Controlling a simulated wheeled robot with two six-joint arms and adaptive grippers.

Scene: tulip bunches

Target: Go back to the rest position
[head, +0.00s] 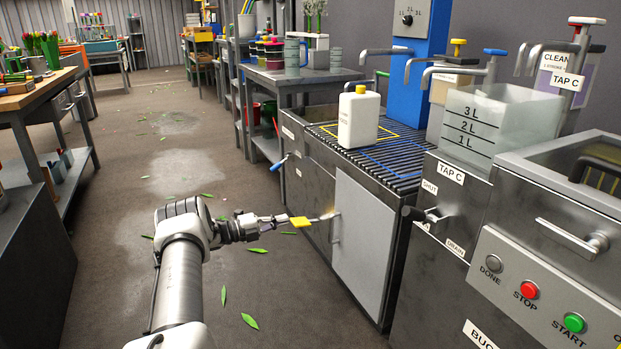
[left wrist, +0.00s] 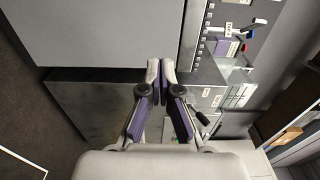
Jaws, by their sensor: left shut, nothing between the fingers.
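My left gripper (head: 283,218) reaches in from the bottom left in the head view, in front of the grey cabinet door (head: 366,245) under the sink bench. Its fingers are shut and hold nothing. In the left wrist view the two purple-padded fingers (left wrist: 161,70) meet at the tips, with grey cabinet panels behind them. A small yellow piece (head: 300,222) shows just beyond the fingertips; I cannot tell what it belongs to. My right gripper is not in view.
A white bottle (head: 358,119) stands on the slatted drain top (head: 392,157). A clear tank (head: 499,117) and a control panel with buttons (head: 536,303) are at right. A wooden workbench (head: 38,92) is at left. The floor (head: 182,180) between is clear except for scattered leaves.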

